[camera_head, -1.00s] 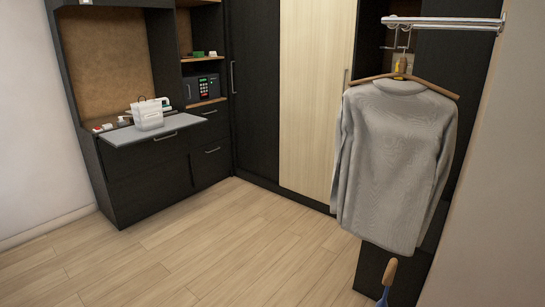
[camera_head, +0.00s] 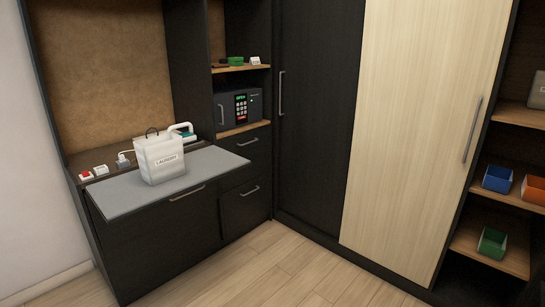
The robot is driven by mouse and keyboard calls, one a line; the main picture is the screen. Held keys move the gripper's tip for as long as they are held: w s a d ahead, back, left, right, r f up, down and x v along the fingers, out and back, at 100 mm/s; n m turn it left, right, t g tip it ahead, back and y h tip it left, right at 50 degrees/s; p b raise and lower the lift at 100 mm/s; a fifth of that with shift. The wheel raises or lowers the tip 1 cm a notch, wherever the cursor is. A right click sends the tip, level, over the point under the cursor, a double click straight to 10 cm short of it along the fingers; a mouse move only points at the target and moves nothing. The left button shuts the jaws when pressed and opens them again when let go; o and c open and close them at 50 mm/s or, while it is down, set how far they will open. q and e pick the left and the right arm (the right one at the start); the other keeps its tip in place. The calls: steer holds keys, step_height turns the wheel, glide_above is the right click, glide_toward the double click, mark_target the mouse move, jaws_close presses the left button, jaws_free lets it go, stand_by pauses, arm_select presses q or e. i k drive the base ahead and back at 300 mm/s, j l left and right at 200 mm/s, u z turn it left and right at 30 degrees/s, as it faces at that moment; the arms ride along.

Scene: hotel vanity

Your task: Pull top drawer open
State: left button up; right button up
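The dark vanity cabinet (camera_head: 160,240) stands at the left. Its right column has a top drawer (camera_head: 243,146) with a bar handle (camera_head: 248,142) just under the safe shelf, and it looks shut. A lower drawer (camera_head: 246,203) with its own handle (camera_head: 250,191) sits below it and looks shut too. The wide front left of them has a handle (camera_head: 187,193) under the grey top (camera_head: 205,163). The grey top's right corner reaches close to the top drawer's front. Neither of my grippers is in view.
A white laundry bag (camera_head: 160,160) stands on the grey top. A safe (camera_head: 238,107) sits above the drawers. Tall wardrobe doors (camera_head: 404,120) and a shelf with coloured bins (camera_head: 497,178) are at the right. The wooden floor (camera_head: 265,270) in front is clear.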

mark_target(253, 145)
steer(key=i+j, duration=0.2)
steer(key=i, duration=0.25)
steer(key=i+j, duration=0.25)
steer(key=i, duration=0.2)
steer(key=i+j+u, duration=0.1)
steer(key=i, duration=0.4)
steer(key=i+j, duration=0.3)
steer(key=i, duration=0.15)
